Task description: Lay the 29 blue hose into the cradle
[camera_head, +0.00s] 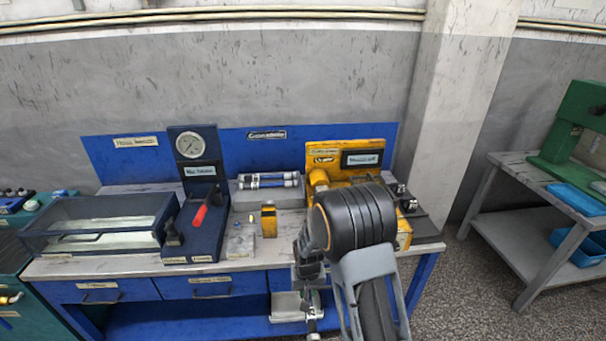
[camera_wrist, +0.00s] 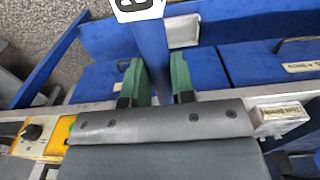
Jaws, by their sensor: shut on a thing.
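In the wrist view my gripper (camera_wrist: 160,83) has its two green fingers shut on the blue hose (camera_wrist: 148,48). The hose runs up out of the frame between the fingers. A white label (camera_wrist: 138,9) with a dark character, cut off by the frame edge, wraps it. In the head view my arm hides most of my gripper and the hose. A grey stand with a small yellow block (camera_head: 268,219) is on the bench left of my arm; I cannot tell whether it is the cradle.
A gauge panel (camera_head: 190,145) with a red lever (camera_head: 200,216) and a clear-sided case (camera_head: 95,222) are left. A yellow fixture (camera_head: 352,146) is behind my arm. A side table (camera_head: 520,172) stands right.

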